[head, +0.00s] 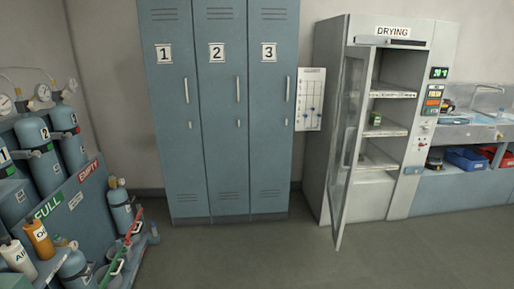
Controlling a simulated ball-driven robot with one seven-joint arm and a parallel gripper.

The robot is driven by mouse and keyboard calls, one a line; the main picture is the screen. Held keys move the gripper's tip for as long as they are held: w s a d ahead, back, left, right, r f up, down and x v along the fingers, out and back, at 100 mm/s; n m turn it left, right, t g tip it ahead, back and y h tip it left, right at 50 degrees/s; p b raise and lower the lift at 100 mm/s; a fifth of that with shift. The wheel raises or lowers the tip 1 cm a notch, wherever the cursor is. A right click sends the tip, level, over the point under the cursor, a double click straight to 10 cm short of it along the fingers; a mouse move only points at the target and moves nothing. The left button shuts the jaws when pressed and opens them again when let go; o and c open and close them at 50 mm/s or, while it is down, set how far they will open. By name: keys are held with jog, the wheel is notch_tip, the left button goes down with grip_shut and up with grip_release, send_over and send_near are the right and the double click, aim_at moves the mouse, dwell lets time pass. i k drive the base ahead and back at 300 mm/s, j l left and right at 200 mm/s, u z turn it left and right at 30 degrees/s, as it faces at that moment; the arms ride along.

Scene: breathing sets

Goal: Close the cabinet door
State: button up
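The drying cabinet (433,110) stands at the back right in the head view, a tall light-grey unit with a "DRYING" label. Its glass door (347,150) is hinged on the left side and stands wide open, swung out toward me. Shelves (390,131) show inside, with a small green item (375,119) on one of them. A control panel with small displays and buttons runs down the right of the opening. My gripper is not in view.
Blue lockers (221,140) numbered 1 to 3 stand left of the cabinet. Gas cylinders (36,140) on a rack fill the left side. A sink counter (475,133) with bins is at the right. The grey floor (270,255) in front is clear.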

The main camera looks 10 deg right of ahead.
aim_at(367, 54)
jog(key=i+l+z, duration=0.1)
jog(key=i+z, duration=0.2)
jog(key=i, duration=0.45)
jog(key=i+j+z, duration=0.1)
jog(key=i+z, duration=0.2)
jog(key=i, duration=0.45)
